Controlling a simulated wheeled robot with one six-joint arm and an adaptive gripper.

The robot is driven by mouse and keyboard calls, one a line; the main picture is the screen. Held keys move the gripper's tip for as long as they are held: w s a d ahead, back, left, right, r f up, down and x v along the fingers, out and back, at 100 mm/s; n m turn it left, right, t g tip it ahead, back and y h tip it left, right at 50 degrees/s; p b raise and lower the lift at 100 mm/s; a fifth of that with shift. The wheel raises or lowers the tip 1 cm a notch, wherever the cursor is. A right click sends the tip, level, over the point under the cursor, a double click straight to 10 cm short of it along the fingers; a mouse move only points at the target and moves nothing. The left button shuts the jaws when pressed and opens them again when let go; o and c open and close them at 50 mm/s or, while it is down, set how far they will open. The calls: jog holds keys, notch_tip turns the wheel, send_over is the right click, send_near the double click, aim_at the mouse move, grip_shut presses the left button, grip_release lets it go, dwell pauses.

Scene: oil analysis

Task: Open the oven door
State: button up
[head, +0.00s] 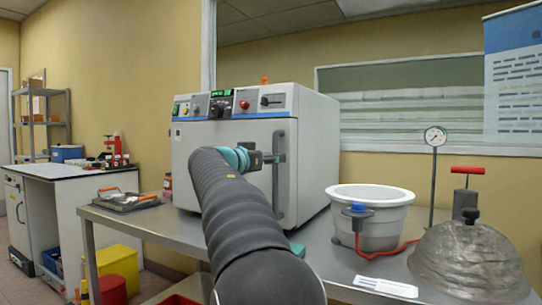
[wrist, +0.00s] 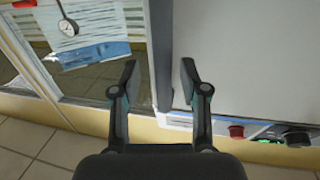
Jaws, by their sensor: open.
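The oven (head: 305,150) is a white box on the metal table, and its front door (head: 190,150) looks shut. A vertical grey handle (head: 280,195) runs down the door's right side. My gripper (head: 274,158) is at the handle's upper part. In the wrist view, my gripper (wrist: 157,82) is open, with one finger on each side of a grey vertical bar (wrist: 160,50) that looks like the handle. I cannot tell whether either finger touches it. The pale door surface (wrist: 240,60) fills the right of that view. My arm hides part of the door in the head view.
The oven's control panel (head: 225,104) is above the door. On the metal table (head: 325,240), a white tub (head: 370,222), a pressure gauge (head: 435,137) and a grey dome (head: 468,258) stand to the right. A tray (head: 125,201) lies at the left.

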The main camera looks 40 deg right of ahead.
jog(key=shift+w+d, duration=0.2)
jog(key=shift+d, duration=0.75)
